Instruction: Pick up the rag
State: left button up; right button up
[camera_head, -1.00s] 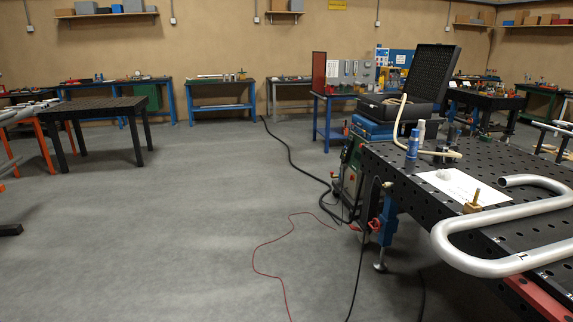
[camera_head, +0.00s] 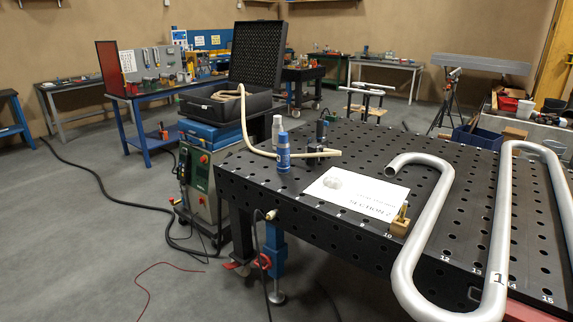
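A small whitish crumpled lump (camera_head: 333,182) lies on a white printed sheet (camera_head: 365,201) on the black perforated welding table (camera_head: 300,212). It may be the rag, but it is too small to be sure. No other cloth is clear to see. Neither of my grippers is in view.
A blue bottle (camera_head: 284,152), a grey-white bottle (camera_head: 277,130) and a beige hose (camera_head: 258,150) are near the lump. A brass clamp (camera_head: 400,222) and a serpentine steel pipe (camera_head: 425,230) lie to its right. Floor at left is mostly clear.

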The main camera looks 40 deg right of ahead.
aim_at(331, 181)
jog(key=i+l+z, duration=0.1)
jog(key=i+z, duration=0.35)
jog(key=i, duration=0.15)
jog(key=i+z, duration=0.45)
jog(key=i, duration=0.15)
jog(key=i+j+z, duration=0.45)
jog(key=i+l, duration=0.1)
jog(key=i, duration=0.05)
